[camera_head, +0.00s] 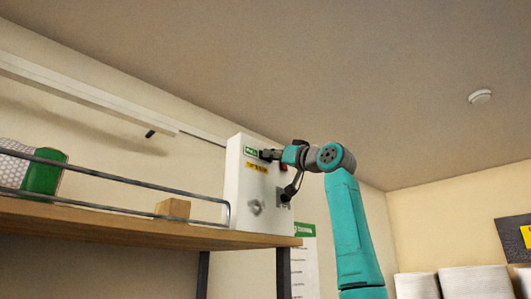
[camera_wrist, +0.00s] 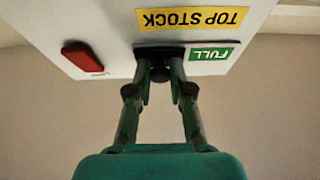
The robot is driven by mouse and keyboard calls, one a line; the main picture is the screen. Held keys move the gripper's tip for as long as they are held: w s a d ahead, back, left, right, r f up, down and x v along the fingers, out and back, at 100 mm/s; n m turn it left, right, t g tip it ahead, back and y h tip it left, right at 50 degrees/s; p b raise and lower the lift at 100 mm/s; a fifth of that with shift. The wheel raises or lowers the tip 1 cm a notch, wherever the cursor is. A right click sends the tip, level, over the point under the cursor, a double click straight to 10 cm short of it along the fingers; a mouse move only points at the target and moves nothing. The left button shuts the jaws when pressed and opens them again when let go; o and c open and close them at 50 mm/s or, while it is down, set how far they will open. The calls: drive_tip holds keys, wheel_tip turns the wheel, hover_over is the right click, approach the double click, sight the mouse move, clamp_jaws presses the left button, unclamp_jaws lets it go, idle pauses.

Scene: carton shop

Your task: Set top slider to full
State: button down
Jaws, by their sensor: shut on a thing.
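A white box (camera_head: 241,190) stands on the shelf, and its front fills the top of the wrist view. It bears a yellow "TOP STOCK" label (camera_wrist: 192,19), upside down in the wrist view, and a green "FULL" label (camera_wrist: 213,53). The FULL label also shows at the box's upper left in the head view (camera_head: 250,151). My gripper (camera_wrist: 160,76) is shut on the black slider knob (camera_wrist: 160,70), at a dark slot beside the FULL label. My fingers partly hide the slot, so the knob's exact place along it is unclear.
A red part (camera_wrist: 82,57) sits on the box front, left of my fingers in the wrist view. A round grey knob (camera_head: 256,207) is lower on the box. The wooden shelf (camera_head: 120,224) has a metal rail, a small wooden block (camera_head: 173,209) and a green item (camera_head: 44,174).

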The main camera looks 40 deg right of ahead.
drive_tip(key=shift+d, duration=0.1)
drive_tip(key=c, duration=1)
unclamp_jaws()
drive_tip(key=shift+d, duration=0.1)
drive_tip(key=v, duration=1.2)
